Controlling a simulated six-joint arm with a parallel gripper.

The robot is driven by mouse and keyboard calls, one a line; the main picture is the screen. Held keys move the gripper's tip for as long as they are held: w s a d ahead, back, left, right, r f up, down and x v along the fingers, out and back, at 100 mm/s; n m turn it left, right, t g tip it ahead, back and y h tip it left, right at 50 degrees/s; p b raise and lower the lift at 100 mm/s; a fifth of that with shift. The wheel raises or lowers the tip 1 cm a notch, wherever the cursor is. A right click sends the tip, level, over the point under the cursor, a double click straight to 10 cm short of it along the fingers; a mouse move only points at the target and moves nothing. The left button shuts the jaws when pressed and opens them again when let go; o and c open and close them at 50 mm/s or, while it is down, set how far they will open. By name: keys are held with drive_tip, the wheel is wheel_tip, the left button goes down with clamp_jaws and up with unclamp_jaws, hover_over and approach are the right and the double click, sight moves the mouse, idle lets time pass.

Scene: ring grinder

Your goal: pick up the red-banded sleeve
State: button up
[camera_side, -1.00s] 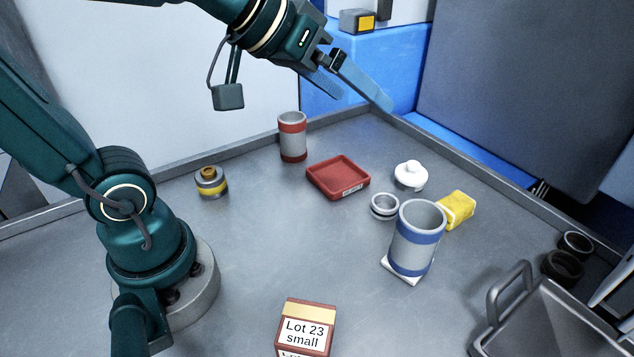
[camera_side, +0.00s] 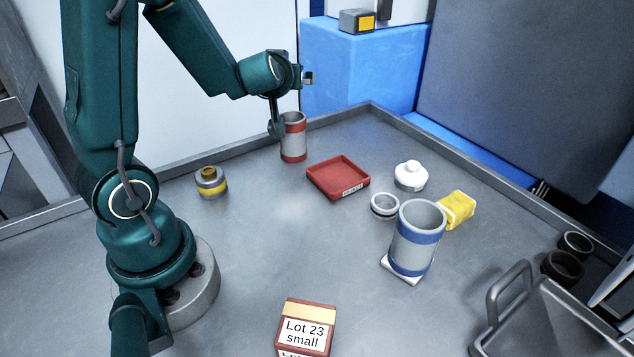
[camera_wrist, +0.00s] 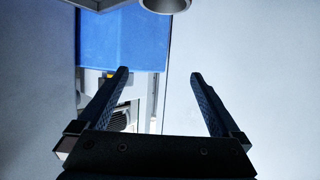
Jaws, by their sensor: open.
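The red-banded sleeve (camera_side: 294,143) is a grey open cylinder with red bands near its top and bottom. It stands upright at the back of the bench in the side view, its upper left edge partly covered by my wrist's hanging part. My gripper (camera_side: 307,78) is above it; its fingers are mostly hidden in the side view. In the wrist view, my gripper (camera_wrist: 159,73) has its two fingers wide apart with nothing between them. A grey round rim, likely the sleeve (camera_wrist: 166,5), is cut off at the top edge, beyond the fingertips.
A red tray (camera_side: 338,180) lies right of the sleeve. A yellow-banded part (camera_side: 211,184) is to its left. A larger blue-banded sleeve (camera_side: 414,248), a white lidded pot (camera_side: 411,176), a small ring (camera_side: 384,206) and a yellow block (camera_side: 458,209) stand farther right. The raised bench edge runs close behind.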

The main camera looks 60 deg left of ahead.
approach(294, 118)
drive_tip(key=x, duration=0.5)
drive_tip(key=shift+f, duration=0.15)
drive_tip(key=shift+x, duration=2.6)
drive_tip(key=c, duration=1.3)
